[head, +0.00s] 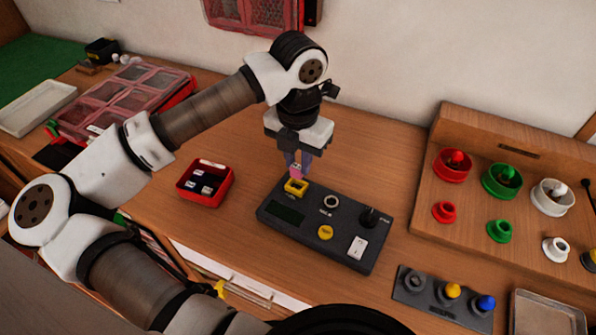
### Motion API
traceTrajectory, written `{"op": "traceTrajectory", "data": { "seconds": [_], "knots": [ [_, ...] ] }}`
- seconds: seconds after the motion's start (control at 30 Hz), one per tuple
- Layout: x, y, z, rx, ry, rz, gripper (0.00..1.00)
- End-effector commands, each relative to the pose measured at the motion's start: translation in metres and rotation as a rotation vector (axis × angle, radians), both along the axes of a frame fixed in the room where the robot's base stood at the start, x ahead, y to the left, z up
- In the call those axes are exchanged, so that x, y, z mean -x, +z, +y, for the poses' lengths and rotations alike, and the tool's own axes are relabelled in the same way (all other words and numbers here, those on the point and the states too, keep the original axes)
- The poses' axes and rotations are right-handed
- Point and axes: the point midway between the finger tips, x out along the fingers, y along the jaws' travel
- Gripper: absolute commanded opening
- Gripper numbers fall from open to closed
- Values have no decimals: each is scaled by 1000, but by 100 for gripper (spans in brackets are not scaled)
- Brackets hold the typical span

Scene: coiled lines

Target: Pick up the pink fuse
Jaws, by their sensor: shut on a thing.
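My gripper (299,160) points down over the dark control box (305,231), near its upper left corner. It is shut on the pink fuse (296,172). I cannot tell whether the fuse touches the socket. The fingers hide part of the fuse.
A red open box (231,184) with small pieces stands left of the control box. A wooden rack (427,222) with coloured cups stands at right. Bare tabletop lies behind the control box.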

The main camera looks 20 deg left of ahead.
Motion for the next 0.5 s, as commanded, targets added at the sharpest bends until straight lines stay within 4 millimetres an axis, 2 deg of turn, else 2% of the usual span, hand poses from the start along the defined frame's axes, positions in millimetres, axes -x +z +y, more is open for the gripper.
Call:
{"op": "traceTrajectory", "data": {
  "seconds": [0.3,0.5],
  "knots": [
    [-1,90,0,-3,2,-5,0],
    [0,134,-1,-1,-1,-2,0]
  ]
}}
